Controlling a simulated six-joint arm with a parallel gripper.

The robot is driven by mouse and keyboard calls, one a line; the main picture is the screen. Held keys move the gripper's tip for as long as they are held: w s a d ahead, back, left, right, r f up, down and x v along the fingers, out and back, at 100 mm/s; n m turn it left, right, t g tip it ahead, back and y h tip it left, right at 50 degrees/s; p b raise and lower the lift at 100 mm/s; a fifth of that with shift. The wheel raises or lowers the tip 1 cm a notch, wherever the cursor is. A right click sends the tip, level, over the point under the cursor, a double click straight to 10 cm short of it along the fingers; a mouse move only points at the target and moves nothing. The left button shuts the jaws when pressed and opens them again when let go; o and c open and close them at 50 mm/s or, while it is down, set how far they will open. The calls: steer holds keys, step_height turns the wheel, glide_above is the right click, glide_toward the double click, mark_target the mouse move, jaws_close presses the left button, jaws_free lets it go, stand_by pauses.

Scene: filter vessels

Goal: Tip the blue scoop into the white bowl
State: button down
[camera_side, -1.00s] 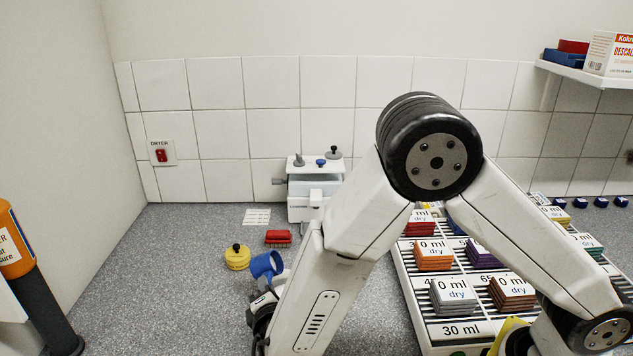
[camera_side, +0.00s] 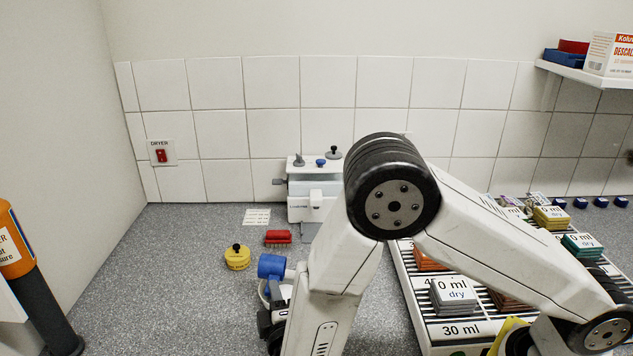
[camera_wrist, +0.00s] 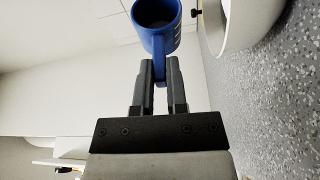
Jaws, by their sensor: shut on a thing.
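My gripper (camera_wrist: 160,78) is shut on the handle of the blue scoop (camera_wrist: 161,40), seen in the wrist view. The scoop also shows in the side view (camera_side: 271,266), held in the air and tipped over sideways. Its hollow inside is partly visible in the wrist view; I cannot tell what is in it. The white bowl (camera_wrist: 236,42) is at the upper right of the wrist view, close beside the scoop on the counter side. In the side view only a bit of pale rim shows below the scoop, mostly hidden by my gripper.
A white device (camera_side: 312,198) stands at the tiles. A rack (camera_side: 415,310) of labelled stacks is to the right.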

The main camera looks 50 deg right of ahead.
steer(key=shift+s+d+f+m+t+h, duration=0.1)
steer(key=shift+s+f+m+t+h, duration=0.15)
steer(key=shift+m, duration=0.5)
steer(key=shift+d+m+t+h, duration=0.15)
steer(key=shift+m+h, duration=0.2)
steer(key=shift+m, duration=0.4)
stand_by(1.2)
steer(key=n, duration=0.1)
steer(key=r+n+g+y, duration=0.1)
steer(key=n, duration=0.3)
steer(key=shift+r+y, duration=0.3)
steer(key=shift+r, duration=0.1)
steer(key=shift+r+n+g, duration=0.1)
steer(key=shift+n+g, duration=0.2)
steer(key=shift+g, duration=0.1)
steer(key=shift+r+n+g, duration=0.4)
steer(key=shift+n+g, duration=0.15)
steer(key=shift+n, duration=0.5)
steer(key=shift+r+n+g, duration=0.4)
steer(key=shift+n+g, duration=0.15)
steer(key=shift+n, duration=0.5)
steer(key=shift+r, duration=0.1)
